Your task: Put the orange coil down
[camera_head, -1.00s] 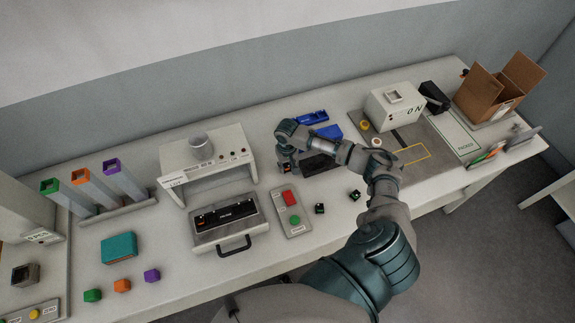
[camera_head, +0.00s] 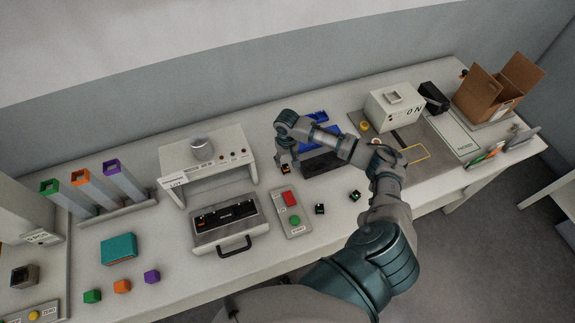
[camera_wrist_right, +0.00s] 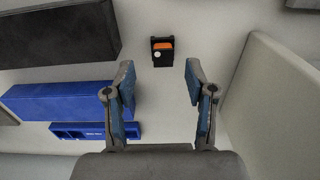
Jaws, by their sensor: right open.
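The orange coil (camera_wrist_right: 162,51), a small black block with an orange top and a pale round spot, lies on the white table in the right wrist view. In the head view it shows as a small dark and orange spot (camera_head: 285,168) just under my right gripper (camera_head: 283,157). My right gripper is open and empty; in the wrist view its two fingertips (camera_wrist_right: 160,76) are apart, with the coil beyond them and clear of both. My left gripper is not in view.
Blue bins (camera_wrist_right: 60,102) and a dark tray (camera_wrist_right: 60,40) lie beside the gripper. A grey stand (camera_head: 208,165) is to the left in the head view. A red-and-green button panel (camera_head: 291,211) and two small dark blocks (camera_head: 320,209) are nearer the front edge.

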